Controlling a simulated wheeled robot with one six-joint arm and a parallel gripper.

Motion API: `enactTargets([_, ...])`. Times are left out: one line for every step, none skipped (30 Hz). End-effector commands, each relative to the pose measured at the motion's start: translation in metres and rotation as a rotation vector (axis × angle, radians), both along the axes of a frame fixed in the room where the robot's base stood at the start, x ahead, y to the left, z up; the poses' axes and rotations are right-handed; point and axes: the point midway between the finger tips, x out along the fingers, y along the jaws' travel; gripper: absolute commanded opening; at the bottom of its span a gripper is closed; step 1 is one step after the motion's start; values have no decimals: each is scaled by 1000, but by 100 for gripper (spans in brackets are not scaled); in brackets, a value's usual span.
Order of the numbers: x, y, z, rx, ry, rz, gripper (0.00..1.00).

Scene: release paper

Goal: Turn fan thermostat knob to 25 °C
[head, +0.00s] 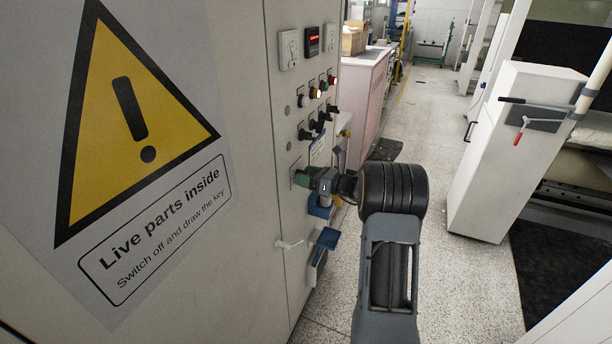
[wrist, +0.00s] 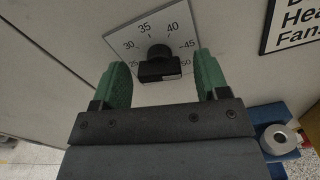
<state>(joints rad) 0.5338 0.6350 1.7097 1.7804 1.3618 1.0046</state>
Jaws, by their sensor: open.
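The thermostat knob (wrist: 160,66) is black and sits on a pale square dial plate (wrist: 125,38) on the cabinet front. The dial is marked from 25 at lower left, through 30, 35, 40 and 45, to 50 at lower right. I cannot make out which mark the knob points to. My gripper (wrist: 161,70) is open, with one green finger on each side of the knob and a visible gap on both sides. In the head view my gripper (head: 308,178) is close to the cabinet panel and hides the knob.
The cabinet panel has black switches (head: 304,134), indicator lights (head: 315,92) and a red display (head: 313,40) above my gripper. A blue holder (head: 326,238) and a white handle (head: 288,244) are below it. The floor (head: 445,290) to the right is clear up to a white cabinet (head: 490,160).

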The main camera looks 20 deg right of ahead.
Motion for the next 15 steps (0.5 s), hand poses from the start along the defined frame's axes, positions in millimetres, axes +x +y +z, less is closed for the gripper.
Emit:
enactTargets([1, 1, 0, 0, 0, 0, 68])
enactTargets([1, 1, 0, 0, 0, 0, 68])
enactTargets([2, 2, 0, 0, 0, 0, 68])
enactTargets([2, 2, 0, 0, 0, 0, 68])
enactTargets([2, 2, 0, 0, 0, 0, 68])
enactTargets([2, 2, 0, 0, 0, 0, 68])
enactTargets([2, 2, 0, -1, 1, 0, 68])
enactTargets([2, 2, 0, -1, 1, 0, 68])
enactTargets([1, 2, 0, -1, 1, 0, 68])
enactTargets([1, 2, 0, -1, 1, 0, 66])
enactTargets([1, 2, 0, -1, 1, 0, 63])
enactTargets([1, 1, 0, -1, 1, 0, 59])
enactTargets([1, 1, 0, -1, 1, 0, 57])
enactTargets([1, 1, 0, -1, 1, 0, 54])
enactTargets([1, 1, 0, -1, 1, 0, 50])
